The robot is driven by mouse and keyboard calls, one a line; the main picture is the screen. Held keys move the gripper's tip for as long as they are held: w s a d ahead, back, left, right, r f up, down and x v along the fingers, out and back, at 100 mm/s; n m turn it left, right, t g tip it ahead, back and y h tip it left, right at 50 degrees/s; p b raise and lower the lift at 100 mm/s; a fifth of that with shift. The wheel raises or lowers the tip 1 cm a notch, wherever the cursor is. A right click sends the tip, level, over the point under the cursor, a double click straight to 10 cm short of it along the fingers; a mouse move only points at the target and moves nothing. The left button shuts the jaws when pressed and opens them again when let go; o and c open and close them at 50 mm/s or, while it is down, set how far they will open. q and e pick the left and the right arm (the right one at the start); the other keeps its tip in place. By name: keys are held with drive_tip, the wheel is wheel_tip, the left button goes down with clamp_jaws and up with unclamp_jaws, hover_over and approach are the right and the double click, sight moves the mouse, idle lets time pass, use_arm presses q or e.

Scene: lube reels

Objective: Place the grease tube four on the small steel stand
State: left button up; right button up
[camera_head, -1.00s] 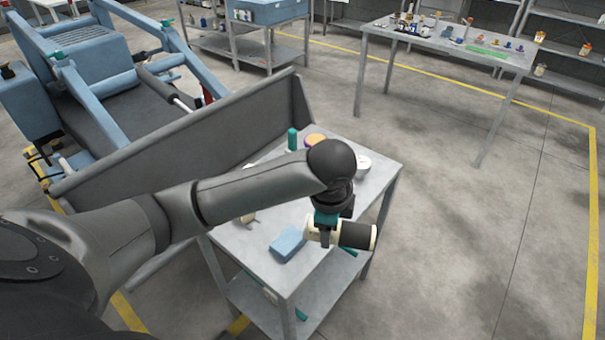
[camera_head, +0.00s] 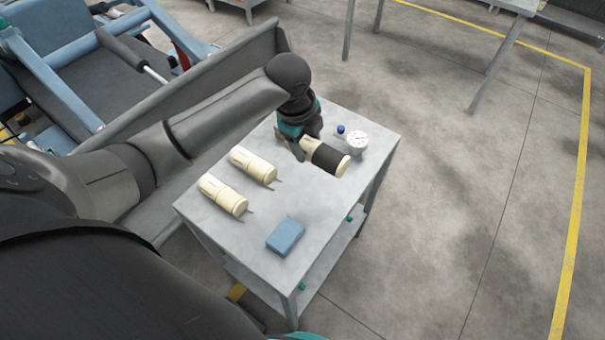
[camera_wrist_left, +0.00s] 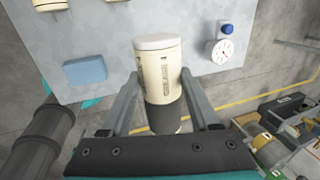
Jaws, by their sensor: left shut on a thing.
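My left gripper (camera_head: 305,148) is shut on a cream grease tube with a black band (camera_head: 325,160). The tube also shows between the fingers in the left wrist view (camera_wrist_left: 158,72); its label is too small to read. The held tube is over the back right part of the small steel stand (camera_head: 225,243); I cannot tell whether it touches the top. Two other cream tubes, one nearer the back (camera_head: 253,166) and one nearer the front (camera_head: 222,194), lie on the stand to the left. My right gripper is not in view.
A blue block (camera_head: 286,237) lies near the stand's front corner. A white round gauge (camera_head: 356,142) and a small blue-capped item (camera_head: 340,130) are at the back right, close to the held tube. The middle of the top is clear. A dark panel (camera_head: 200,85) stands behind.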

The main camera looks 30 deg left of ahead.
use_arm(q)
drive_tip(key=f, duration=0.5)
drive_tip(key=shift+s+d+f+b, duration=0.15)
drive_tip(key=shift+s+b, duration=0.05)
drive_tip(key=shift+b, duration=0.15)
drive_tip(key=x, duration=0.3)
drive_tip(key=s+b+x, duration=0.1)
drive_tip(key=x, duration=0.2)
drive_tip(key=shift+s+a+f, duration=0.2)
drive_tip(key=shift+f, duration=0.25)
wheel_tip(320, 180, down, 4)
drive_tip(key=shift+r+b, duration=0.25)
drive_tip(key=shift+b, duration=0.35)
drive_tip(key=shift+f, duration=0.25)
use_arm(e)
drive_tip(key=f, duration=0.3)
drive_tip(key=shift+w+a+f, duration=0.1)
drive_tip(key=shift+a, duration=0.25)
use_arm(q)
drive_tip(key=shift+f, duration=0.1)
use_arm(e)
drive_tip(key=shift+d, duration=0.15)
use_arm(q)
drive_tip(key=o, duration=1.4)
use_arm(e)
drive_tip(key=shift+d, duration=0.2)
